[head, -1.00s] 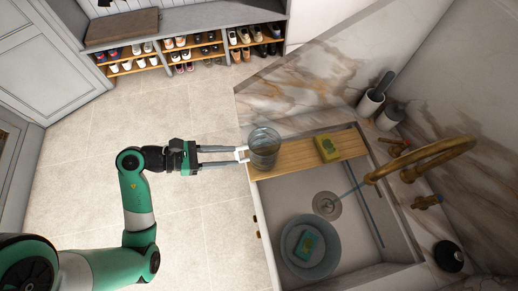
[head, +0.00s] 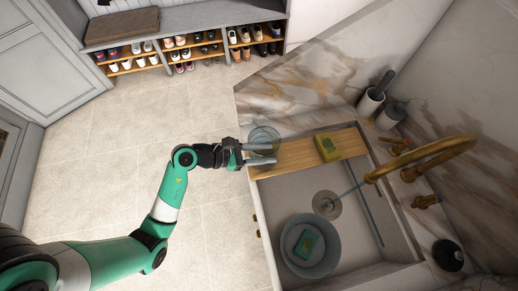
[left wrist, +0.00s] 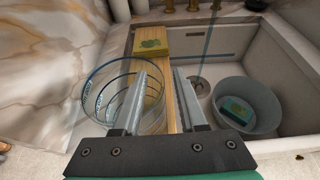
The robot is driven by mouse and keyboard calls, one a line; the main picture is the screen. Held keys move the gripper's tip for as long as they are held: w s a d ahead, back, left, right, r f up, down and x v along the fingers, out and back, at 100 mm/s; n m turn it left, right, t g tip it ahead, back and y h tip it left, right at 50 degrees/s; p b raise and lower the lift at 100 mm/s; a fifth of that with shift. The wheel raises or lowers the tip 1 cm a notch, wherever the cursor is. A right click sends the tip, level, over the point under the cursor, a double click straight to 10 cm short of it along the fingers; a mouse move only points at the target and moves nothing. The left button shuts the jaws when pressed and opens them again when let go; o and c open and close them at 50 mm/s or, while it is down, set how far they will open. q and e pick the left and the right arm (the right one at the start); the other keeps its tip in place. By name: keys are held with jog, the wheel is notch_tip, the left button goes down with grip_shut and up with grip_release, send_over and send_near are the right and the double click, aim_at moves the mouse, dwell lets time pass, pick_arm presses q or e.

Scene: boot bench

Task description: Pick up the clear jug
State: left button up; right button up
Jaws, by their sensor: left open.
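The clear jug (head: 262,133) is an upright, see-through round vessel at the left end of the wooden board, by the marble counter. My left gripper (head: 274,154) is open, with its two fingers reaching over the board's left end. The upper finger overlaps the jug's lower edge in the head view. In the left wrist view the jug (left wrist: 98,98) is left of centre, and the left finger of my gripper (left wrist: 160,75) crosses its right side. Whether finger and jug touch, I cannot tell. My right gripper is not in view.
The wooden board (head: 300,153) spans the sink (head: 285,200) and bears a yellow-green sponge box (head: 327,147). A round basin (head: 310,265) with a sponge inside sits in the sink. A brass faucet (head: 430,158) arches at the right. Shoes fill the far rack.

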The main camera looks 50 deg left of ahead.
pick_arm(q)
jog(key=shift+c, duration=0.3)
grip_shut()
dwell(1.1)
